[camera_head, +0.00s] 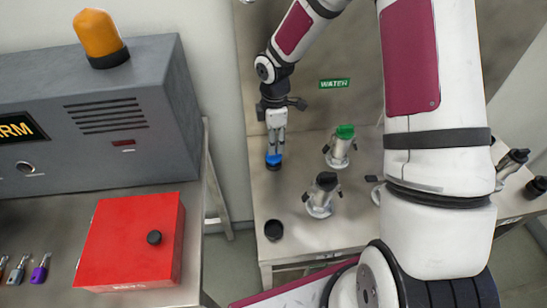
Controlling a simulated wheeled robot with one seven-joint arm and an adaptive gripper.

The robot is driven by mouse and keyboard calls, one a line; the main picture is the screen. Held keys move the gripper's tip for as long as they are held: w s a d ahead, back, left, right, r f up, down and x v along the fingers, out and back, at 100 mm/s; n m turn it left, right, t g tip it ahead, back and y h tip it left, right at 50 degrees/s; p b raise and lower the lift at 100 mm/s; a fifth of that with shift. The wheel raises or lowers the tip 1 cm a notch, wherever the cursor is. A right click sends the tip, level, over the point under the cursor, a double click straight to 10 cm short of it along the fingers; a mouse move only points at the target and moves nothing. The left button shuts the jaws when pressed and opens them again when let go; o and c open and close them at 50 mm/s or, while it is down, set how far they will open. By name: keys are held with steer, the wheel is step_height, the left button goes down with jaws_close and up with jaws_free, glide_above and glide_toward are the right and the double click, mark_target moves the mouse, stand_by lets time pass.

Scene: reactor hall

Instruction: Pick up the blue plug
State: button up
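The blue plug (273,160) is at the back left of the steel table, with a blue top and a darker lower part. My gripper (275,151) points down directly above it, and its fingertips reach the plug's top. The fingers look close together, but the view is too small to show whether they grip the plug. I cannot tell whether the plug rests on the table or is slightly raised.
The steel table (300,240) also holds a green-capped fitting (341,146), a black-capped fitting (321,196) and a black plug (274,230). More dark-capped fittings (512,165) stand at right. A red box (132,240) and grey alarm cabinet (100,120) occupy the left bench.

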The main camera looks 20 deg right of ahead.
mark_target(274, 158)
steer(key=shift+w+f, duration=0.15)
steer(key=shift+f, duration=1.05)
steer(key=shift+w+f, duration=0.1)
steer(key=shift+f, duration=1.05)
jaws_close()
